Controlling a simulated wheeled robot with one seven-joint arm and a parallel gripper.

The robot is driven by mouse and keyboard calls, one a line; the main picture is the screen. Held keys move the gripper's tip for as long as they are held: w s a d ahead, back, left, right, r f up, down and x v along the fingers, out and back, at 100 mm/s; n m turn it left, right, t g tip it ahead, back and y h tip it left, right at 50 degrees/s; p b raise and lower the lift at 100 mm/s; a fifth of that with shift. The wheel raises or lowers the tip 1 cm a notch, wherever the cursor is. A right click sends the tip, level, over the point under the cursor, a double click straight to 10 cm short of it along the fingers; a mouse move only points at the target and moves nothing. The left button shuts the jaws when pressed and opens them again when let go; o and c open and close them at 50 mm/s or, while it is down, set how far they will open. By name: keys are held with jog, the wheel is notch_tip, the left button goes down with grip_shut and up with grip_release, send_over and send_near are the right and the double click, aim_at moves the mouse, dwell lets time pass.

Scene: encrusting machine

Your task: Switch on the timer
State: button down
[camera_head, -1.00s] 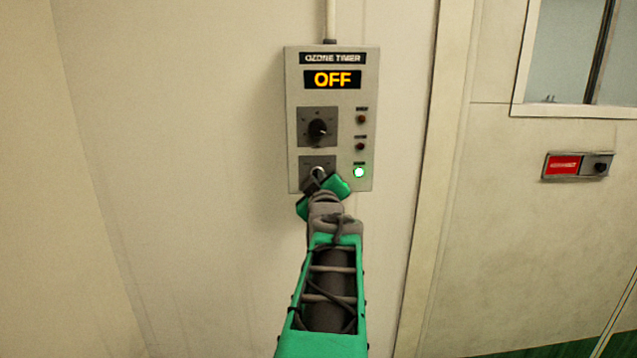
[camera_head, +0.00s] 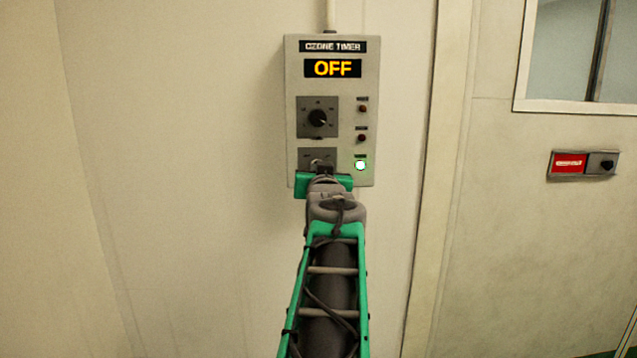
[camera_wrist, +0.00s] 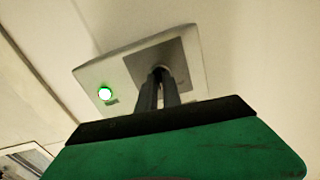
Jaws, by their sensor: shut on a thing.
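The ozone timer (camera_head: 342,90) is a pale grey wall box. Its display (camera_head: 333,68) reads OFF in orange. A black dial (camera_head: 318,118) sits on a grey plate, with a lower grey plate (camera_head: 307,155) beneath it. My gripper (camera_head: 322,168) is at this lower plate and hides most of it. In the wrist view, the two dark fingers (camera_wrist: 161,78) reach the middle of the lower plate (camera_wrist: 188,58) and are shut on the small switch there, which they mostly hide. A green lamp (camera_head: 360,165) glows right of the gripper.
Two dark red lamps (camera_head: 362,123) on the box are unlit. A conduit (camera_head: 331,15) runs up from the box. To the right are a door frame edge (camera_head: 428,180), a red-labelled wall switch (camera_head: 569,164) and a window (camera_head: 568,50). The wall left of the box is clear.

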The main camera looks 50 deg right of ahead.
jog(key=shift+f+m+b, duration=0.1)
jog(key=shift+m+b, duration=1.65)
jog(key=shift+m, duration=2.05)
jog(key=c, duration=1.5)
grip_release()
jog(key=v, duration=0.7)
jog(key=shift+s+a, duration=0.25)
jog(key=shift+a, duration=0.05)
